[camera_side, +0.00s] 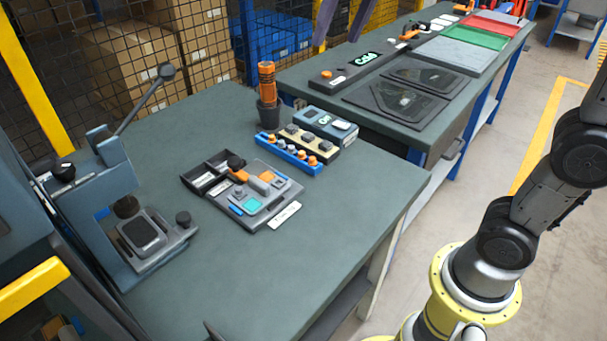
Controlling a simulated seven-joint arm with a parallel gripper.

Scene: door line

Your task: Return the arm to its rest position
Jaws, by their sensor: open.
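My arm (540,190) rises from its yellow base (437,318) at the lower right and leaves the picture at the right edge. I cannot make out my gripper in this view. A green-topped workbench (330,235) fills the middle. On it lies a grey fixture tray (258,212) with orange, blue and teal parts, beside a black divided bin (197,180). No part of my arm that shows here touches the bench or the things on it.
A lever press (140,235) stands on the bench's left. An orange-handled tool sits in a dark holder (268,115) at the back. A second bench (300,75) carries dark panels (400,100) and red and green trays. Floor (500,130) shows between the second bench and my arm.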

